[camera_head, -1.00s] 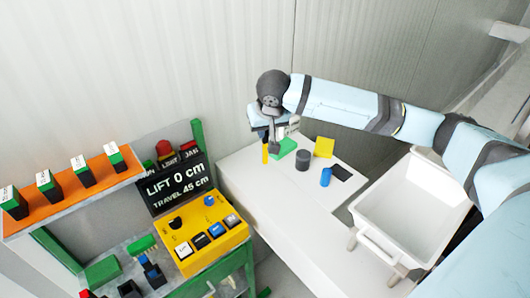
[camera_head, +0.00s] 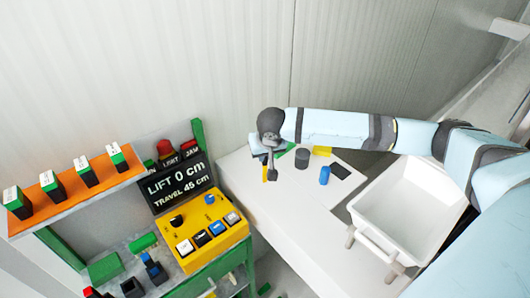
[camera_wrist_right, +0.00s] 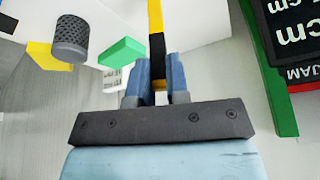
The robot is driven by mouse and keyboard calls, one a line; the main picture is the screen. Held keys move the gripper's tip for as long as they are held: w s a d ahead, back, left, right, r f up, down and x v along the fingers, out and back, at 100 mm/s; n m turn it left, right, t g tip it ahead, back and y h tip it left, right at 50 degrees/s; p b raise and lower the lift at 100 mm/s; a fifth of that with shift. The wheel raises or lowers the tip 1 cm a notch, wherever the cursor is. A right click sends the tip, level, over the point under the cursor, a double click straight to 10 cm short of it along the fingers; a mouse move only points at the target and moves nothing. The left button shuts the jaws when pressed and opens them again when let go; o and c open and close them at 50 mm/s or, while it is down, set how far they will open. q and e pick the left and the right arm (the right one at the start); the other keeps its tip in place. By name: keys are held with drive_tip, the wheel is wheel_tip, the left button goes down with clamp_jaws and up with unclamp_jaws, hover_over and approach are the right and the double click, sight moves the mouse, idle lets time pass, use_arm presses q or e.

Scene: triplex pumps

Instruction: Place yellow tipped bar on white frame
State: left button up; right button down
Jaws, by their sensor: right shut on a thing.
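My right gripper (camera_head: 263,158) hangs over the far left part of a white bench (camera_head: 275,210). In the right wrist view its two blue fingers (camera_wrist_right: 157,64) are shut on a slim black and yellow bar (camera_wrist_right: 155,18), with yellow beyond the black part. The bar's yellow tip (camera_head: 265,174) also shows below the gripper in the head view. I cannot tell whether the bar touches the bench. No separate white frame can be made out for certain. My left gripper is not in view.
A green block (camera_wrist_right: 121,52), a dark cylinder (camera_head: 302,157), a yellow block (camera_head: 322,151), a blue cylinder (camera_head: 324,175) and a black plate (camera_head: 341,171) lie nearby. A white tub (camera_head: 368,238) stands right. A yellow control box (camera_head: 184,218) stands left.

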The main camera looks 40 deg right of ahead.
drive_tip(key=c, duration=1.1)
unclamp_jaws()
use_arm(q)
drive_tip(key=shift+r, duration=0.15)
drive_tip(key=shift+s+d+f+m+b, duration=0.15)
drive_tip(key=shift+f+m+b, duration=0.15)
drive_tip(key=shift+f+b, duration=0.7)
use_arm(e)
drive_tip(key=v, duration=1.2)
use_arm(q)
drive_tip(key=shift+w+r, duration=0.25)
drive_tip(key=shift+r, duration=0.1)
use_arm(e)
drive_tip(key=shift+r, duration=0.15)
